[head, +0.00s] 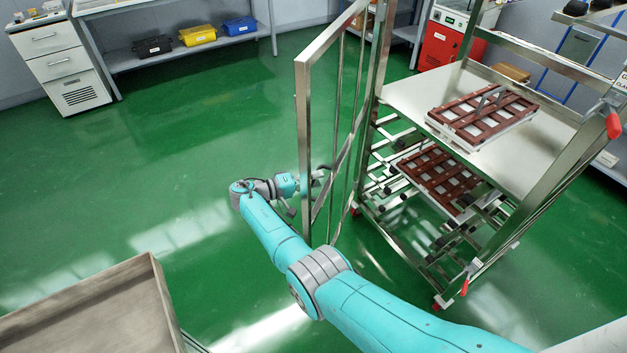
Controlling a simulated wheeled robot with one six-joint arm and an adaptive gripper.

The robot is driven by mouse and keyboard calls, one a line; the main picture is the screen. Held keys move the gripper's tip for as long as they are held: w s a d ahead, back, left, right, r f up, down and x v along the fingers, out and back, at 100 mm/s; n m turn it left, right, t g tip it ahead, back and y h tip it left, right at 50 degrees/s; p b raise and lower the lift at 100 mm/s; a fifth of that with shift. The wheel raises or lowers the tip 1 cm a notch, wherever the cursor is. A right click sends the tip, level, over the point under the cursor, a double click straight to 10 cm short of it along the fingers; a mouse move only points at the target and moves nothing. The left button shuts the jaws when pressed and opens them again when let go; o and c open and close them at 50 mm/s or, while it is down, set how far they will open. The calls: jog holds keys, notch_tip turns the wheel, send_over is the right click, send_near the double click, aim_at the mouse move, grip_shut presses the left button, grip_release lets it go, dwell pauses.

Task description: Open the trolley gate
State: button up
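The trolley (408,93) is a steel rack on castors at the right, with a pale top shelf. Its gate (303,130) is a tall steel frame with thin upright bars and a diagonal brace. The gate stands swung out from the trolley's left side, toward the camera and left, at a wide angle. My gripper (318,176) is at the lower part of the gate's free upright, at its left edge. The upright and gate bars partly hide the fingers, so I cannot tell whether they are closed on it.
Brown gridded trays (483,112) lie on the trolley's top shelf and lower rack. A red-tipped lever (613,126) sits on its right post. A metal bin (90,305) stands at the lower left. Green floor (190,150) left of the gate is clear up to the wall bench (170,55).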

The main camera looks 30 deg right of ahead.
jog(key=shift+a, duration=0.1)
jog(key=a+r, duration=0.1)
jog(key=a, duration=0.6)
jog(key=shift+w, duration=0.4)
jog(key=shift+a, duration=0.1)
